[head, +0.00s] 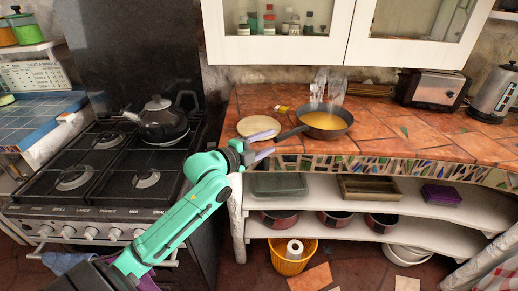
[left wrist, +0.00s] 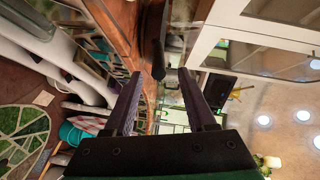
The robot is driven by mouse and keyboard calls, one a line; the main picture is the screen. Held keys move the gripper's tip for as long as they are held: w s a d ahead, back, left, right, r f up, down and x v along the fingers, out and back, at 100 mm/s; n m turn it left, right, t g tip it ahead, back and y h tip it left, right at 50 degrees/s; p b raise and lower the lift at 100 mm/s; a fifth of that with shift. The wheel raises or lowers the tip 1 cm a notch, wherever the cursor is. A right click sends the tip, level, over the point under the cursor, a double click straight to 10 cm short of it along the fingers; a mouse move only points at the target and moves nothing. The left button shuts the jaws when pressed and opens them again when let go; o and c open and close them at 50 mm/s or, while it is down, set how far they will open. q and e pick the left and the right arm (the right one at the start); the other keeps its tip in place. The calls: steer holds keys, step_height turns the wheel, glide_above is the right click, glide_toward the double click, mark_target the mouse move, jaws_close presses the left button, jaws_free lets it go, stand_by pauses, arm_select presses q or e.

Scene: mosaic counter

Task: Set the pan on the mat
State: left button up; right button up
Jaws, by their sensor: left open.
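The dark pan (head: 340,130), with yellow contents, sits on the tiled counter, its handle (head: 291,133) pointing left toward my left gripper. The round pale mat (head: 246,129) lies flat on the counter to the left of the pan, partly covered by a finger of my gripper in the picture. My left gripper (head: 273,142) is open at the counter's front edge, its fingertips close to the handle's end. In the left wrist view the dark handle end (left wrist: 158,62) shows between the two open fingers (left wrist: 160,77). My right gripper is not in view.
A kettle (head: 163,122) stands on the stove at left. A small yellow-and-red item (head: 282,108) lies behind the mat. A toaster (head: 432,88) stands at back right. Wall cabinets (head: 280,47) hang above; shelves (head: 400,208) with bowls lie below. The counter right of the pan is clear.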

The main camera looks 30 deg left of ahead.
arm_select(q)
steer(key=s+a+f+n+g+y, duration=0.15)
steer(key=s+f+n, duration=0.3)
steer(key=f, duration=0.95)
steer(key=s+a+f+n+g+y, duration=0.1)
steer(key=s+f+n+g, duration=0.3)
steer(key=f, duration=0.9)
steer(key=s+a+f+n+g+y, duration=0.15)
steer(key=s+f+n, duration=0.35)
steer(key=f, duration=0.9)
steer(key=s+d+f+n+g, duration=0.2)
steer(key=s+d+f+g, duration=0.15)
steer(key=s+f, duration=1.05)
steer(key=s+d+f+g, duration=0.1)
steer(key=s+f+g, duration=0.1)
steer(key=s, duration=0.6)
steer(key=s+d+f+g+p, duration=0.1)
steer(key=s+d+f+g, duration=0.1)
steer(key=s, duration=0.6)
steer(key=shift+s+d+n, duration=0.25)
steer(key=shift+s+n, duration=0.15)
steer(key=shift+n, duration=0.05)
steer(key=shift+f+g, duration=0.1)
steer(key=shift+g, duration=0.15)
